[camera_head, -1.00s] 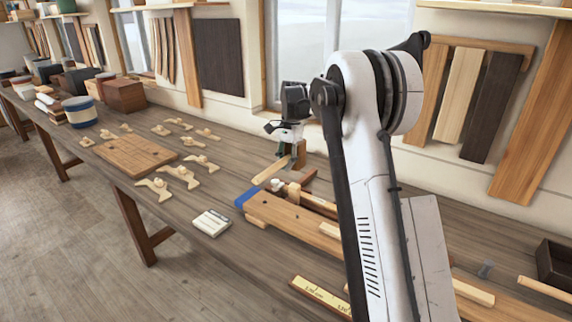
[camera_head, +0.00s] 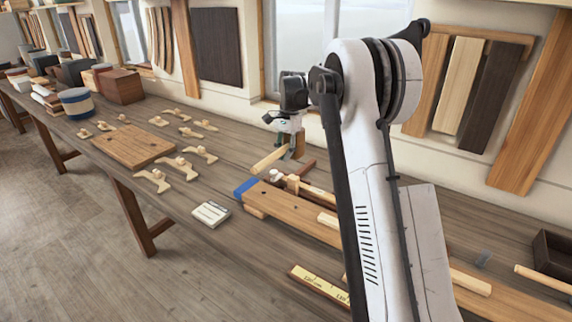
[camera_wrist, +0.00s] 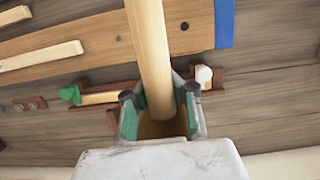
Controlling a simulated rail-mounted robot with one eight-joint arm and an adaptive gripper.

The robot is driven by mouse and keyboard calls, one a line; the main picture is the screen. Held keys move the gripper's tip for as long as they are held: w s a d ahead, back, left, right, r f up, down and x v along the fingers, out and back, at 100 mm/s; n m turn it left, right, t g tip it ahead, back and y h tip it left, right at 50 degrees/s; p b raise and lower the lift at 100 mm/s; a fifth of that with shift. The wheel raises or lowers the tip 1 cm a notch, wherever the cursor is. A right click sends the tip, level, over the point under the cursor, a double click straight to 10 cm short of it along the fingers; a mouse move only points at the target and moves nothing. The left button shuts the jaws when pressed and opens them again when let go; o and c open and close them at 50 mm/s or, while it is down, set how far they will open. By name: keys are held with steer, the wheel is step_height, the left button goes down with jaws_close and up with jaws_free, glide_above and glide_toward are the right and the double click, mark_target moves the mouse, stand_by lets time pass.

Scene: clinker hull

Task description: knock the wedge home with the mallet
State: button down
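The mallet shows as a pale wooden handle (camera_head: 268,160) sloping down to the left from my gripper in the head view. Its head is hard to make out there. In the wrist view the mallet handle (camera_wrist: 150,50) runs from the top edge down between the fingers. My gripper (camera_wrist: 160,100) has green-sided fingers standing either side of the handle, seemingly with small gaps. The gripper (camera_head: 290,138) hangs low over the far side of the bench. I cannot pick out the wedge with certainty; pale pieces lie at the plank (camera_head: 290,212), which has a blue end.
The bench (camera_head: 225,180) holds several wooden clamps (camera_head: 152,180), a drilled board (camera_head: 133,146) and a small white block (camera_head: 211,213) at left. A yellow ruler (camera_head: 320,285) lies along the front. A dark tray (camera_head: 553,255) is at right. A white knob (camera_wrist: 204,74) stands near my gripper.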

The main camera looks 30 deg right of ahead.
mark_target(283, 146)
steer(key=shift+s+a+r, duration=0.1)
steer(key=shift+s+r, duration=0.15)
steer(key=shift+w+f, duration=0.2)
steer(key=shift+s+r, duration=0.1)
steer(key=shift+r, duration=0.1)
steer(key=shift+r+p, duration=1.05)
steer(key=shift+r, duration=1.35)
steer(key=shift+a+f, duration=0.1)
steer(key=shift+f, duration=0.1)
steer(key=s+a+f+n+g+h+b, duration=0.1)
steer(key=s+a+f+n+b, duration=0.7)
steer(key=s+a+f+b, duration=0.2)
steer(key=shift+s+a+f+n, duration=0.4)
steer(key=shift+s+f, duration=0.1)
steer(key=shift+f, duration=0.1)
